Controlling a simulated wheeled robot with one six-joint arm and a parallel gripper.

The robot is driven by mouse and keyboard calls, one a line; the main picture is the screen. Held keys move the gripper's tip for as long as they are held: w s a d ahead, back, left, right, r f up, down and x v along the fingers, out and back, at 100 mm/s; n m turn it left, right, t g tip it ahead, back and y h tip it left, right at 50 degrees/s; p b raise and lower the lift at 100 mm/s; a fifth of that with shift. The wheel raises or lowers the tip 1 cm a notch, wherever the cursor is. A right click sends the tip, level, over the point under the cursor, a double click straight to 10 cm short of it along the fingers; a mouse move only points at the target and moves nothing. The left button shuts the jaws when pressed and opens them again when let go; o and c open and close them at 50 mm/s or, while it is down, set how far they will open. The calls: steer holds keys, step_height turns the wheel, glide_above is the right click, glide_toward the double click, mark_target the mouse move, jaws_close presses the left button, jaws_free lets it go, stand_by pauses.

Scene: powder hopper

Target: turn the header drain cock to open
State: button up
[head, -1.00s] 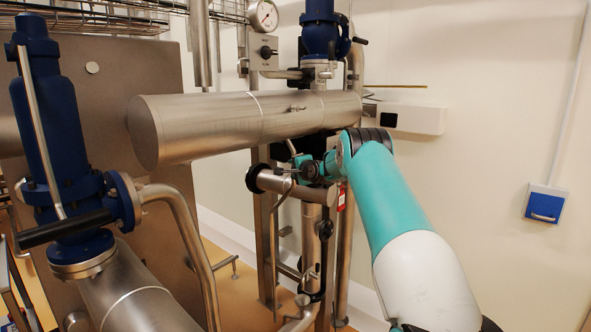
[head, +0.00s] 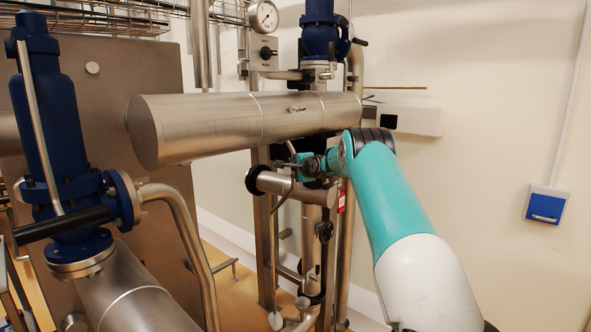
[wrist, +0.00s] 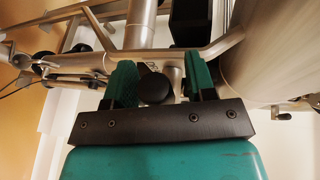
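The header (head: 215,125) is a large steel cylinder lying across the middle of the head view. My gripper (head: 290,165) is below it, close to a short steel stub with a black round end (head: 252,180). In the wrist view, the two teal fingers of my gripper (wrist: 162,80) stand apart. A black round knob (wrist: 153,88) shows between them, nearer the left finger. I cannot tell if that finger touches it. I cannot tell for sure which part is the drain cock, and its handle position is not clear. My gripper and arm partly hide this area.
A blue valve (head: 55,140) with a black lever stands at the left. Another blue valve (head: 319,38) and a gauge (head: 264,16) sit above the header. Vertical pipes crowd the space below it.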

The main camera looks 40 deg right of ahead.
steer(key=b+v, duration=1)
steer(key=v, duration=0.7)
steer(key=shift+s, duration=0.2)
